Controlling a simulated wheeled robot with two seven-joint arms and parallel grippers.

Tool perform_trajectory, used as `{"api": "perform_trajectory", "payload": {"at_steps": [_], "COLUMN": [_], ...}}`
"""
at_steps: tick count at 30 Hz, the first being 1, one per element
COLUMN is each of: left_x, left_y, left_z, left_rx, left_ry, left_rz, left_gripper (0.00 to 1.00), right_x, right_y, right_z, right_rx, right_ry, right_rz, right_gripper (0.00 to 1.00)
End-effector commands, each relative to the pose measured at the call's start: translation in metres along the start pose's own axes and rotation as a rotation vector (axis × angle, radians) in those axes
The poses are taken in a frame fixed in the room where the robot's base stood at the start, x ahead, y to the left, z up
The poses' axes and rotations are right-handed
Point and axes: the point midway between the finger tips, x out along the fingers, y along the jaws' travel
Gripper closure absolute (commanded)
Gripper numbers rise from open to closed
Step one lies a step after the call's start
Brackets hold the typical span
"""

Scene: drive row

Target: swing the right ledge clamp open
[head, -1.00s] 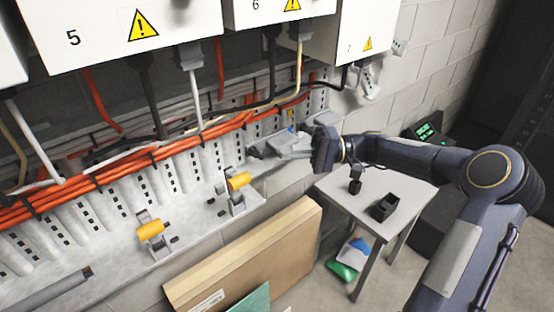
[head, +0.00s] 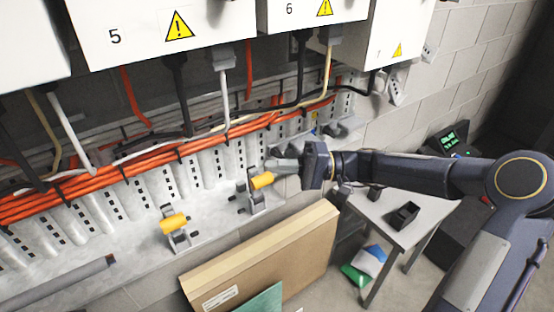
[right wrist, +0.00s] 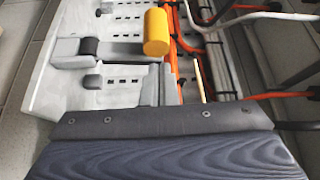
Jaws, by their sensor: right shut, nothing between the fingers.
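The right ledge clamp (head: 253,195) is a small grey fitting with an orange-yellow cylindrical handle (head: 262,180), on the pale ledge below the cable bundle. In the right wrist view its yellow handle (right wrist: 157,32) stands at top centre, beside a grey arm (right wrist: 115,48). The left clamp (head: 174,232) has a similar handle, nearer the front. My right gripper (head: 278,165) is shut and empty, just right of and slightly behind the right clamp's handle. I cannot tell if it touches the handle. My left gripper is not in view.
Orange cables (head: 130,172) run along the ledge (head: 130,275) under numbered white boxes (head: 150,28). A cardboard panel (head: 265,262) leans below the ledge. A small grey table (head: 430,207) with a black holder (head: 403,215) stands under my right arm.

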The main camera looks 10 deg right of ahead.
Motion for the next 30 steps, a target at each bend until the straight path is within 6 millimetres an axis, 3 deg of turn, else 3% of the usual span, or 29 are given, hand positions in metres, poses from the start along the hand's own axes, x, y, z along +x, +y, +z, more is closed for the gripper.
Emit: {"api": "perform_trajectory", "payload": {"at_steps": [10, 18, 30], "left_x": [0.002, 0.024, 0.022], "left_y": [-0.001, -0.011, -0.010], "left_z": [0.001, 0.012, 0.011], "left_rx": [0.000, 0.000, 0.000], "left_ry": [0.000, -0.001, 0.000], "left_rz": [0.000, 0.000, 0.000], "left_gripper": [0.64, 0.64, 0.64], "right_x": [-0.001, -0.007, -0.010], "right_y": [0.001, 0.006, 0.002], "right_z": [0.001, 0.015, 0.015], "right_rx": [-0.003, -0.079, -0.086], "right_ry": [0.000, 0.000, 0.001], "right_rz": [-0.002, -0.047, -0.051], "right_gripper": [1.00, 1.00, 1.00]}}
